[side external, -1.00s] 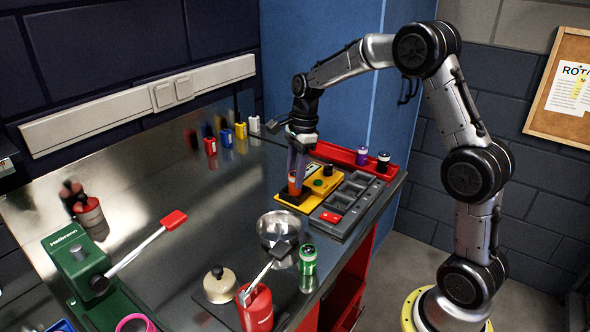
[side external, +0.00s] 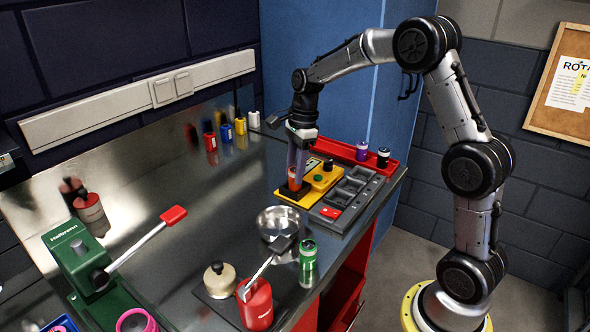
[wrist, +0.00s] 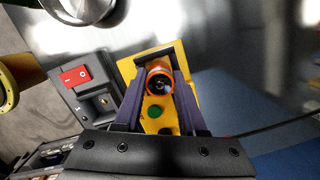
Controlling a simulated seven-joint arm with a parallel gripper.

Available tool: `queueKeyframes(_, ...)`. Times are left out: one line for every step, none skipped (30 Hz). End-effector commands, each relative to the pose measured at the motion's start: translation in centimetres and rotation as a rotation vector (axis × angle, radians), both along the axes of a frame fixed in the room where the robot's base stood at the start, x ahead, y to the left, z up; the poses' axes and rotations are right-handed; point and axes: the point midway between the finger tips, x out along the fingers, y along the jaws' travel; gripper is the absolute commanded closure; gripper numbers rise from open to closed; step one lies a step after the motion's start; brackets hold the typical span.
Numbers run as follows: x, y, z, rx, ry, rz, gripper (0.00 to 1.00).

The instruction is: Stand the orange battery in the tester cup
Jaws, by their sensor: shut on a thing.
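The orange battery (wrist: 158,81) is upright between the two fingers of my gripper (side external: 299,176), which is shut on it. In the side external view the orange battery (side external: 294,184) shows low between the fingertips, at the near end of the yellow tester (side external: 323,181). The dark tester cup (side external: 289,192) is directly under and around the battery's lower end. The battery's base is hidden, so I cannot tell whether it rests on the cup floor. The wrist view shows the battery's end face and the yellow tester (wrist: 183,85) with its green button.
A grey tray with a red switch (side external: 331,212) adjoins the tester. A red bin (side external: 340,150) with purple and black batteries lies behind. The bench's middle is clear.

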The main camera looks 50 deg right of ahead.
Motion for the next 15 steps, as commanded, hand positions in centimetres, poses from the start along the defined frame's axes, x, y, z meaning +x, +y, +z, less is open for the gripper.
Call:
queueKeyframes(0.02,-0.01,0.06,0.000,-0.001,0.000,1.00)
queueKeyframes(0.02,-0.01,0.06,0.000,-0.001,0.000,1.00)
queueKeyframes(0.02,-0.01,0.06,0.000,-0.001,0.000,1.00)
queueKeyframes(0.02,-0.01,0.06,0.000,-0.001,0.000,1.00)
queueKeyframes(0.02,-0.01,0.06,0.000,-0.001,0.000,1.00)
queueKeyframes(0.02,-0.01,0.05,0.000,-0.001,0.000,1.00)
queueKeyframes(0.02,0.00,0.03,0.000,-0.001,0.000,1.00)
queueKeyframes(0.02,0.00,0.01,0.000,-0.001,0.000,1.00)
queueKeyframes(0.02,0.00,-0.03,0.000,-0.001,0.000,1.00)
queueKeyframes(0.02,0.00,-0.06,0.000,-0.001,0.000,1.00)
queueKeyframes(0.01,0.00,-0.10,0.000,-0.001,0.000,1.00)
queueKeyframes(0.01,0.00,-0.17,0.000,-0.001,0.000,1.00)
queueKeyframes(0.02,-0.01,-0.22,0.000,-0.001,0.000,1.00)
queueKeyframes(0.02,0.00,-0.28,0.000,-0.001,0.000,1.00)
queueKeyframes(0.02,0.00,-0.35,0.000,-0.001,0.000,1.00)
